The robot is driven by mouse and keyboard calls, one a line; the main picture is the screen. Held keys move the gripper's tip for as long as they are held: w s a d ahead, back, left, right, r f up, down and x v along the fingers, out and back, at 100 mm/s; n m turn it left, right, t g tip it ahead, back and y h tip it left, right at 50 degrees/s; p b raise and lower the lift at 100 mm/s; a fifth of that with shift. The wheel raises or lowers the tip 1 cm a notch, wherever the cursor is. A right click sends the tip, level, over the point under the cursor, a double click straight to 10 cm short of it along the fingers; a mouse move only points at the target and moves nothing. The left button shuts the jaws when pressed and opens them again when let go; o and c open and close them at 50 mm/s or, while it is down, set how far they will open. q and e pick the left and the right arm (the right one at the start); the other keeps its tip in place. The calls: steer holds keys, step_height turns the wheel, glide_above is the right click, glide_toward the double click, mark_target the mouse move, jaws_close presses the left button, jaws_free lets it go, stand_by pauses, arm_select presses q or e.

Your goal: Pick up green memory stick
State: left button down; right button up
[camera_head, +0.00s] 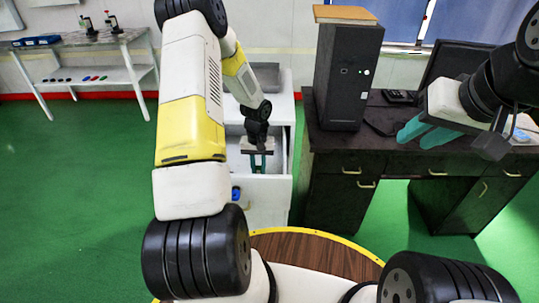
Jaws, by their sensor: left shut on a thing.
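My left gripper (258,164) reaches down into the open top drawer of a white cabinet (265,200). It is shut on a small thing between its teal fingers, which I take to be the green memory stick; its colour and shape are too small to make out. My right gripper (428,133) is raised in front of the dark desk at the right. Its teal fingers are apart and it looks empty.
A black computer tower (343,75) with a brown book (345,14) on top stands on the dark desk (330,140) to the right of the drawer. A white table (80,42) stands at the far left. The green floor (75,200) is clear at the left.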

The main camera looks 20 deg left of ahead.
mark_target(258, 167)
arm_select(q)
step_height(258, 167, up, 13)
stand_by(0.9)
stand_by(0.5)
